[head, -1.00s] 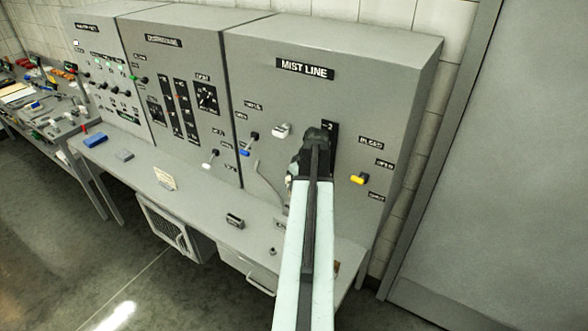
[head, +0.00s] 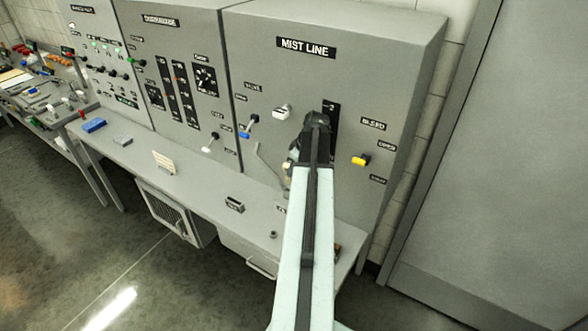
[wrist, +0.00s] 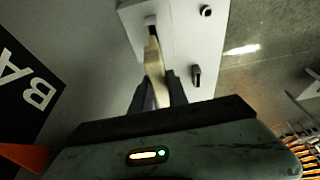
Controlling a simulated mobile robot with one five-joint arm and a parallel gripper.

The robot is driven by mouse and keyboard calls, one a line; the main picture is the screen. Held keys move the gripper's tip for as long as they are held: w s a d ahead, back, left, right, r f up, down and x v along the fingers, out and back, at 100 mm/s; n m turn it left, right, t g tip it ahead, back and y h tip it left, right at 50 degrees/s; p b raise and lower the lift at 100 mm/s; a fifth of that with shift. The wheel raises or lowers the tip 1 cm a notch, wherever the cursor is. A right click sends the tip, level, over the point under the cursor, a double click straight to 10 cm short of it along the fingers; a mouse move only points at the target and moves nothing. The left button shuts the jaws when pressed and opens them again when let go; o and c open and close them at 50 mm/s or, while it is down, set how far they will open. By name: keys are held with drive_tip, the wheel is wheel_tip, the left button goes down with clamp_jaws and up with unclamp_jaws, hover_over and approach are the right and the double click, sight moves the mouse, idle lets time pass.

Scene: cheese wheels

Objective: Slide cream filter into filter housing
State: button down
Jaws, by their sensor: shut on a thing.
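My gripper (wrist: 158,92) is shut on a narrow cream piece (wrist: 154,62), which I take to be the cream filter seen edge-on. It stretches up from between the fingers, and its far end is close to a pale block-like shape (wrist: 133,14) with a small dark mark. I cannot tell whether that shape is the filter housing, or whether the two touch. In the head view my arm and gripper (head: 292,160) are in front of the MIST LINE cabinet (head: 270,75), above the bench. My arm hides much of the piece and the bench behind it.
The grey bench (head: 195,178) runs along the cabinets. A cream slatted piece or card (head: 164,162), a small dark block (head: 235,205) and a blue block (head: 94,125) sit on it. A bent grey lever (head: 268,168) and a yellow handle (head: 361,160) flank my arm.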

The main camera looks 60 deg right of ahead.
drive_tip(key=shift+f+b, duration=0.9)
drive_tip(key=shift+f, duration=0.45)
drive_tip(key=shift+f+b, duration=2.8)
drive_tip(key=c, duration=1.2)
unclamp_jaws()
drive_tip(key=shift+r, duration=0.1)
drive_tip(key=p+v, duration=0.7)
drive_tip(key=v, duration=0.1)
drive_tip(key=shift+w+a+p, duration=0.1)
drive_tip(key=shift+p, duration=0.2)
